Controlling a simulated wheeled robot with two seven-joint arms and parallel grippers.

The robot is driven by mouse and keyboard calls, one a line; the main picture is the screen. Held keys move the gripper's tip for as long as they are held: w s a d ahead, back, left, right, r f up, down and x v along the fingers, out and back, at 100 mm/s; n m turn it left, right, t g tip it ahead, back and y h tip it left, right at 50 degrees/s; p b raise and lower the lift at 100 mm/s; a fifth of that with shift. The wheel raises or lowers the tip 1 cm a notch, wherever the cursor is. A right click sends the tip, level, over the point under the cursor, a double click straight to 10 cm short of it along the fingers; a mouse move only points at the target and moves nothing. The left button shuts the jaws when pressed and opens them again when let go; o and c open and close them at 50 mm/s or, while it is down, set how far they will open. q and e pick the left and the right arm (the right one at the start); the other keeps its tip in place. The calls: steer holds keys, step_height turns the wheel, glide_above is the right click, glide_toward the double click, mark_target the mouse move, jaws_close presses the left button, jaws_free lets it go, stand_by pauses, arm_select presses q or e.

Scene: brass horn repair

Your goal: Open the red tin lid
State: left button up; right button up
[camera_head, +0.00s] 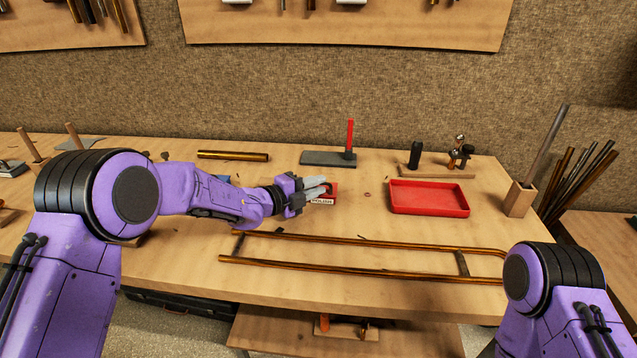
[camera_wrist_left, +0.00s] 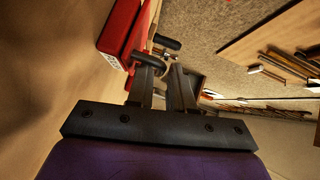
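The red tin (camera_head: 332,197) is a small red box with a white label, lying on the workbench just past my left gripper's fingers. In the left wrist view the tin (camera_wrist_left: 117,32) is at the upper left, beside the fingertips. My left gripper (camera_head: 322,188) reaches in over the near side of the tin and hides part of it in the head view. Its two fingers (camera_wrist_left: 163,66) stand apart with a gap, and I see nothing held between them. I cannot tell whether a finger touches the lid. My right gripper is out of view; only my right arm shows.
A red tray (camera_head: 430,211) stands to the right. A long brass slide (camera_head: 350,271) lies in front of the tin. A dark block (camera_head: 325,159) with a red upright piece stands behind it. A wooden holder with a rod (camera_head: 520,198) is at the right edge.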

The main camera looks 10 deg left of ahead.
arm_select(q)
steer(key=shift+w+d, duration=0.25)
steer(key=shift+d, duration=0.1)
jaws_close()
steer(key=shift+w+r, duration=0.15)
steer(key=shift+w+r+b, duration=0.55)
steer(key=shift+r+b, duration=0.15)
steer(key=shift+w+r+b, duration=0.2)
steer(key=shift+w+r, duration=0.15)
steer(key=shift+w, duration=0.2)
steer(key=shift+w+r+b, duration=0.2)
steer(key=shift+w+r, duration=0.15)
steer(key=shift+w, duration=0.2)
steer(key=shift+w+r, duration=0.1)
